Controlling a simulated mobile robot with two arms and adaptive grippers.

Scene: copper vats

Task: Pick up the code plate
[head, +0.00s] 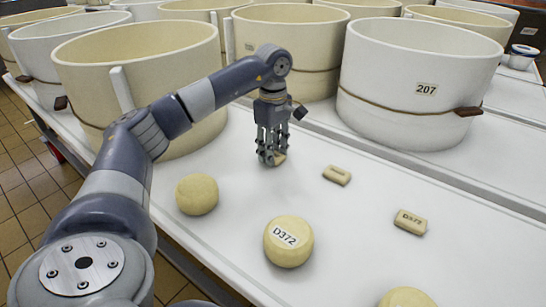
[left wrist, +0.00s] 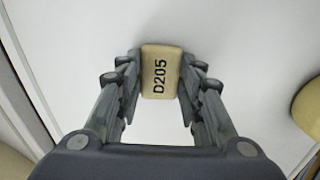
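A small cream code plate marked D205 (left wrist: 160,72) sits between the fingertips of my left gripper in the left wrist view. The fingers close in on its two long sides, with no clear gap. In the head view my left gripper (head: 270,157) points down low over the white table, and only a bit of this plate (head: 280,159) shows beside the fingers. I cannot tell whether it rests on the table. A second plate, marked D372 (head: 410,222), lies at the right, and another small plate (head: 337,175) lies between. My right gripper is not in view.
A round cream cheese marked D372 (head: 288,242) and a plain one (head: 197,194) lie in front on the white table (head: 330,215). Large vats stand behind, including a white one marked 207 (head: 412,125) and a cream one (head: 150,75) close to my left arm.

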